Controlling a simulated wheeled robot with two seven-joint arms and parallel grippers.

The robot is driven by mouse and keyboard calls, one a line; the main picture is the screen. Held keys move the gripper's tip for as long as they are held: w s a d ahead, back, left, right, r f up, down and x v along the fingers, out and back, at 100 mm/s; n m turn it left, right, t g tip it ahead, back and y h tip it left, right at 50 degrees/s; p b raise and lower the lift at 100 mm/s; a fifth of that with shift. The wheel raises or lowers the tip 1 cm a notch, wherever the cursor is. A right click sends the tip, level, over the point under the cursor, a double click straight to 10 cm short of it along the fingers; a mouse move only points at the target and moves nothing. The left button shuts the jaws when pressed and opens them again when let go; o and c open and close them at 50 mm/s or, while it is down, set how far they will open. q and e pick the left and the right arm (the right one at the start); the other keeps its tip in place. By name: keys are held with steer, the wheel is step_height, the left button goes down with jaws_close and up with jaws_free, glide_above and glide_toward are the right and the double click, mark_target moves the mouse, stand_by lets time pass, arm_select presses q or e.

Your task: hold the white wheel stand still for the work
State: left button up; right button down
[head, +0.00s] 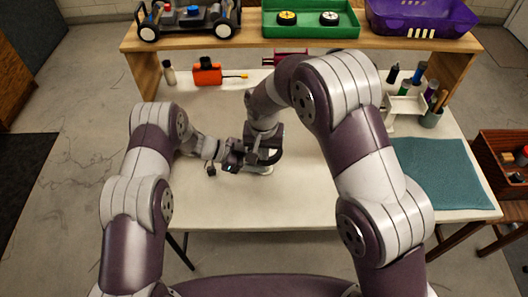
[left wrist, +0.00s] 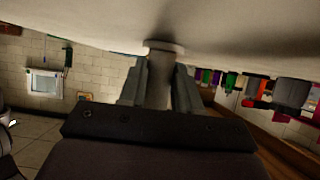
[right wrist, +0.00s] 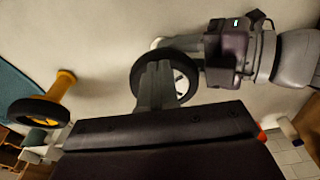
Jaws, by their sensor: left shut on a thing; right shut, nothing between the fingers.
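The white wheel stand shows in the head view only as a pale base (head: 262,171) on the table under my grippers. In the left wrist view its pale post (left wrist: 160,75) stands between the fingers of my left gripper (left wrist: 160,88), which is shut on it. A black-tyred wheel (right wrist: 137,82) with a pale hub is at the stand in the right wrist view. My right gripper (right wrist: 156,85) is shut and empty, its fingertips in front of the wheel; I cannot tell if they touch. In the head view my left gripper (head: 236,158) is left of my right gripper (head: 264,157).
An orange post with a black ring (right wrist: 42,110) shows in the right wrist view. A teal mat (head: 440,175) lies at the right. A shelf behind holds a car chassis (head: 188,20), green tray (head: 310,33) and purple basket (head: 420,18).

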steer(key=s, duration=0.1)
steer(key=s+r, duration=0.1)
steer(key=s, duration=0.1)
steer(key=shift+a, duration=0.2)
steer(key=shift+r, duration=0.1)
step_height(320, 180, up, 12)
steer(key=s, duration=0.1)
steer(key=shift+s, duration=0.15)
stand_by(0.4)
arm_select(q)
steer(key=o, duration=1)
steer(key=shift+o, duration=0.2)
